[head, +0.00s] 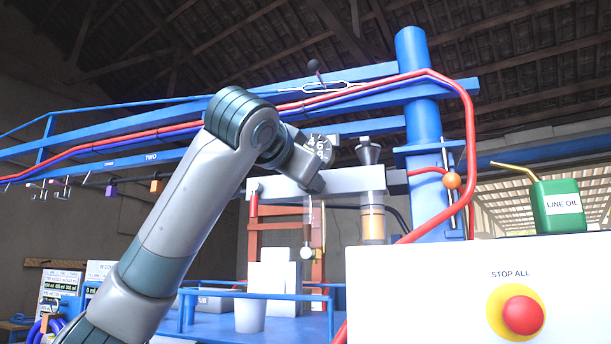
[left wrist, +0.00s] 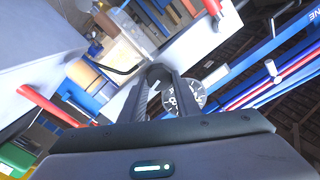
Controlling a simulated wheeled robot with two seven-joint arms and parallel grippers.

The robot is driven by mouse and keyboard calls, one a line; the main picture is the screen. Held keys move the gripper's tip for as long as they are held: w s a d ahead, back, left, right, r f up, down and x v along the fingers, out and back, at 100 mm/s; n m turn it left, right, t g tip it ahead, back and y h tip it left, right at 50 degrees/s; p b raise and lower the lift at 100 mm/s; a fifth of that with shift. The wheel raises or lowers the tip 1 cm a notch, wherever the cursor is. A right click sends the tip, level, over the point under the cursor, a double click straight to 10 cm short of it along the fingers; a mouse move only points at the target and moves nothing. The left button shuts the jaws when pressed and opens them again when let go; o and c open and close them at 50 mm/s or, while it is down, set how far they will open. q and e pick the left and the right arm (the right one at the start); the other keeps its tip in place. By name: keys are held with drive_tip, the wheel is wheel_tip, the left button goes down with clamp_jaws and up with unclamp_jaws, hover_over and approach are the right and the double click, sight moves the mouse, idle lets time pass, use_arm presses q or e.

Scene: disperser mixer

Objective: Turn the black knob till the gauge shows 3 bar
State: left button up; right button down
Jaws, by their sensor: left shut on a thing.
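The round gauge (head: 320,147) has a dark face with white numerals and is partly hidden behind my left gripper (head: 308,176) in the head view. The knob is mostly hidden by the fingers. My right gripper is in neither view.
A grey block with an amber bowl (head: 373,222) and a dark funnel-shaped top (head: 368,150) stands right of my gripper. A blue post (head: 425,120) and red hose (head: 471,150) rise beyond. A white cabinet with a red stop button (head: 523,315) fills the lower right.

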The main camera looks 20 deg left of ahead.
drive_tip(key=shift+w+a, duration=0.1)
use_arm(q)
drive_tip(key=o, duration=0.9)
drive_tip(key=shift+o, duration=0.8)
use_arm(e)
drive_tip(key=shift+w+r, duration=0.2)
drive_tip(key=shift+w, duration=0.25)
use_arm(q)
drive_tip(key=shift+s, duration=0.15)
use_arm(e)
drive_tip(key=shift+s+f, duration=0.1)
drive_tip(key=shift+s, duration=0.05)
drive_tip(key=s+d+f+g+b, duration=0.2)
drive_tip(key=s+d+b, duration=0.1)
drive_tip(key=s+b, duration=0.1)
use_arm(q)
drive_tip(key=s+b, duration=0.1)
drive_tip(key=s, duration=1.6)
drive_tip(key=shift+a, duration=0.3)
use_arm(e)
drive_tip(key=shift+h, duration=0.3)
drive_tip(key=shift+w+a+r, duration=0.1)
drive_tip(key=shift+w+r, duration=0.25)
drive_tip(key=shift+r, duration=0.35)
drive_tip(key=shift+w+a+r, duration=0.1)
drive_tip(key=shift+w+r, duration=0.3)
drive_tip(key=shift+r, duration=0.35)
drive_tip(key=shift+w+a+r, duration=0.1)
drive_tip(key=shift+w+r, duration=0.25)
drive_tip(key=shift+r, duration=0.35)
